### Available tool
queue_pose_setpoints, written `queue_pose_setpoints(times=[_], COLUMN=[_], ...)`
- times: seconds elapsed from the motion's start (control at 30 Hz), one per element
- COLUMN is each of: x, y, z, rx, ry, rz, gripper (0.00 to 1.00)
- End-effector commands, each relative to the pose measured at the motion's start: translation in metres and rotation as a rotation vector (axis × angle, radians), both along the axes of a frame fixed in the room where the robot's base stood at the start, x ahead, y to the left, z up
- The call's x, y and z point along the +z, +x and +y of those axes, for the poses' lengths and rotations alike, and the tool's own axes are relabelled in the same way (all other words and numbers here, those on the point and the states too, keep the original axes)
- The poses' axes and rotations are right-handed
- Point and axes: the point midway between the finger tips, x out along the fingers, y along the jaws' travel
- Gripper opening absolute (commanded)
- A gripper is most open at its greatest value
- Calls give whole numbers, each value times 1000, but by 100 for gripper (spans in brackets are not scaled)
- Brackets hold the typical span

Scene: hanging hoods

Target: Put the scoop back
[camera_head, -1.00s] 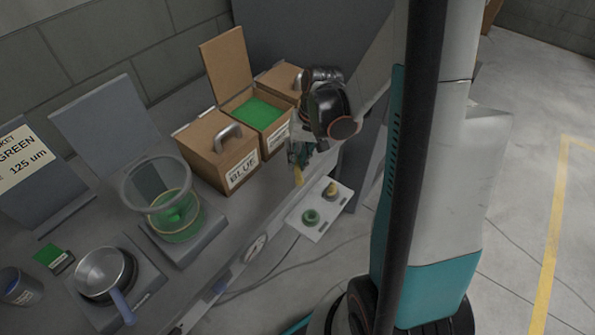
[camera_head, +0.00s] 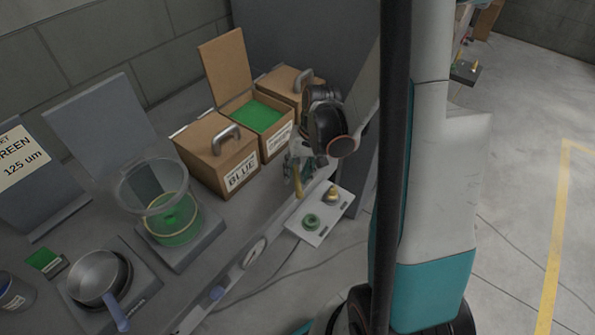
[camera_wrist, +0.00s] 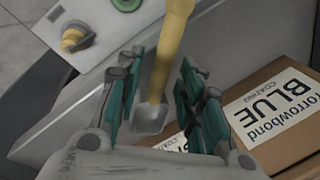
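The scoop has a yellow handle (camera_wrist: 165,62) and a small grey bowl (camera_wrist: 150,118). In the head view my gripper (camera_head: 298,172) is beside the front of the boxes, above the table's front edge.
An open box with green powder (camera_head: 256,111) stands behind a closed BLUE box (camera_head: 215,150). A button panel (camera_head: 318,222) is just right of my gripper.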

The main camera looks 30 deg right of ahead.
Motion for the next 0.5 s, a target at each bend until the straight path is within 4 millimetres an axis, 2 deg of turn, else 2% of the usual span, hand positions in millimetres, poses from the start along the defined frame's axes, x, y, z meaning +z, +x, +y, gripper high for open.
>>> queue_pose_setpoints(times=[0.3, 0.5], x=[5, 38], y=[0, -4], z=[0, -6], rx=[0, -2], ry=[0, 0], rz=[0, 0], gripper=[35, 35])
